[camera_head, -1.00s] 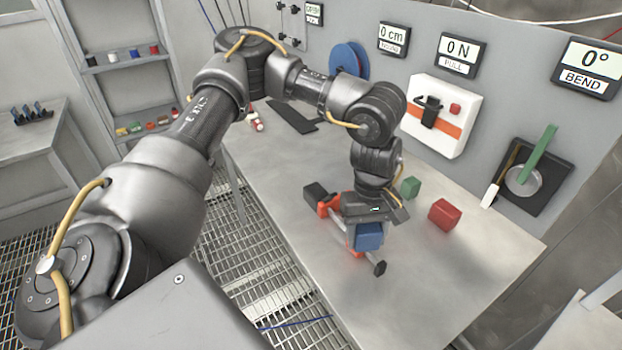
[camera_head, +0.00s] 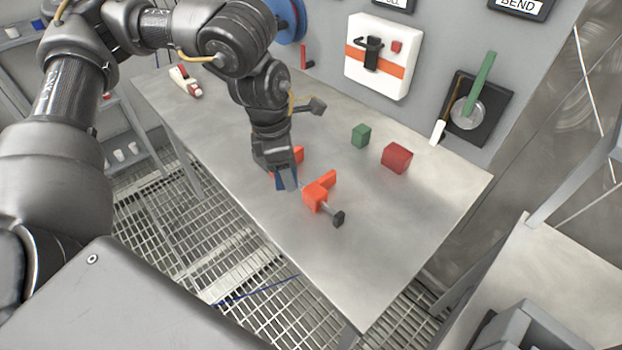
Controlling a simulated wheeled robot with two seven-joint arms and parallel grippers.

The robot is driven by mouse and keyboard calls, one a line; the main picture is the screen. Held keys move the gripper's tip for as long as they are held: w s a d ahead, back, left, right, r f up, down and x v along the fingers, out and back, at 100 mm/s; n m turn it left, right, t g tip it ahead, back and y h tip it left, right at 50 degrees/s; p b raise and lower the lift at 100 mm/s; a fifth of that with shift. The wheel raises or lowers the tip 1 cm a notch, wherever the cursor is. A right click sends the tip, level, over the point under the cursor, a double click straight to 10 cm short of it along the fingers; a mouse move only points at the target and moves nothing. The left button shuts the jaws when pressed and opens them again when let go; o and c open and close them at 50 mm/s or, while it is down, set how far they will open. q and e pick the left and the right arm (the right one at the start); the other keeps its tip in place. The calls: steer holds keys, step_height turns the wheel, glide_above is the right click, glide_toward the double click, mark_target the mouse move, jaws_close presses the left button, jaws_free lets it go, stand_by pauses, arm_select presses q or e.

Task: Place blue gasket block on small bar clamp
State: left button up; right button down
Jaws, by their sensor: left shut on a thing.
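The small bar clamp (camera_head: 316,196) lies on the steel table, with orange jaws and a black-ended screw pointing toward the front right. The blue gasket block (camera_head: 287,179) is between the fingers of my left gripper (camera_head: 284,172), which is shut on it and points down. The block is at the clamp's left, in front of part of its orange body. Whether it touches the clamp I cannot tell. The gripper hides part of the clamp and the block's upper part. My right gripper is not in view.
On the steel table (camera_head: 400,225), a green block (camera_head: 361,135) and a red block (camera_head: 397,157) stand right of the clamp. A white-and-red item (camera_head: 185,82) lies at the far left. A wall panel (camera_head: 380,57) stands behind. The table's front right is clear.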

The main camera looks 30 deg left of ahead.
mark_target(313, 174)
arm_select(q)
steer(key=n, duration=0.2)
steer(key=a+n, duration=0.1)
steer(key=n, duration=0.1)
steer(key=r+n, duration=0.1)
steer(key=n, duration=0.1)
steer(key=shift+s+a+n+t+y+b, duration=0.3)
steer(key=shift+s+a+y+b, duration=0.05)
steer(key=shift+a+y, duration=0.05)
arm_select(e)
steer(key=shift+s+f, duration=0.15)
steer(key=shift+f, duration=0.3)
